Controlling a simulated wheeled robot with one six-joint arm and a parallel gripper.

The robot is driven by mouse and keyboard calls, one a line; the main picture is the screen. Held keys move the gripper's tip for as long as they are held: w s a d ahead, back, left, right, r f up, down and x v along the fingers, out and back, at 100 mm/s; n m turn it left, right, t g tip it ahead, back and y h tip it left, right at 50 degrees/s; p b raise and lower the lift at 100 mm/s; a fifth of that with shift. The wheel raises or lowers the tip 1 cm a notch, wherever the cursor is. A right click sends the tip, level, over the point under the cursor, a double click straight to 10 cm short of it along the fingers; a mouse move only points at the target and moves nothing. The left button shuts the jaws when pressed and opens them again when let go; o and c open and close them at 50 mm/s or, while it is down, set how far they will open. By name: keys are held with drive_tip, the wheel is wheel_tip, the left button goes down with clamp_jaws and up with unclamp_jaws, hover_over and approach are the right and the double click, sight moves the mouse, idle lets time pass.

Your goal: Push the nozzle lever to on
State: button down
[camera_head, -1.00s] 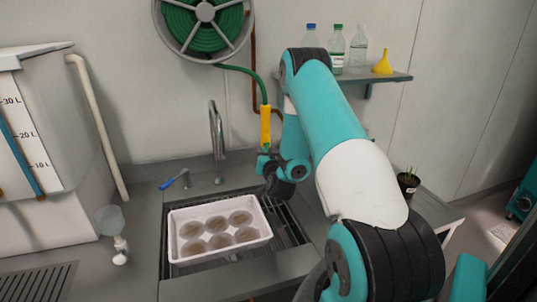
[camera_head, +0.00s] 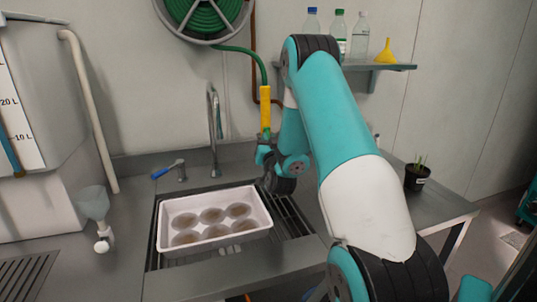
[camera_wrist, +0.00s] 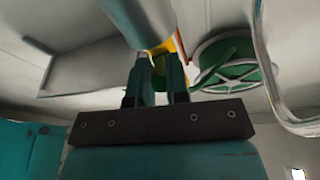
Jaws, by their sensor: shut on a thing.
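The yellow nozzle (camera_head: 265,108) hangs upright at the end of the green hose, above the back right of the sink. My gripper (camera_head: 264,150) is at its lower end in the head view. In the wrist view, my gripper's fingers (camera_wrist: 157,75) are shut on the nozzle, with yellow (camera_wrist: 180,47) showing just beyond the tips. A pale grey cylinder (camera_wrist: 140,18) crosses the top of that view close to the fingers; I cannot tell what it is. I cannot make out the nozzle lever or its position.
A white tray (camera_head: 164,238) with several brown round pots sits over the sink rack. The grey tap (camera_head: 214,130) and a blue-handled lever (camera_head: 168,169) stand behind it. The hose reel (camera_head: 205,18) is on the wall. A shelf (camera_head: 375,66) holds bottles and a yellow funnel.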

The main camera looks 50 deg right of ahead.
idle(0.4)
drive_tip(key=c, duration=1.1)
unclamp_jaws()
drive_tip(key=shift+f, duration=0.1)
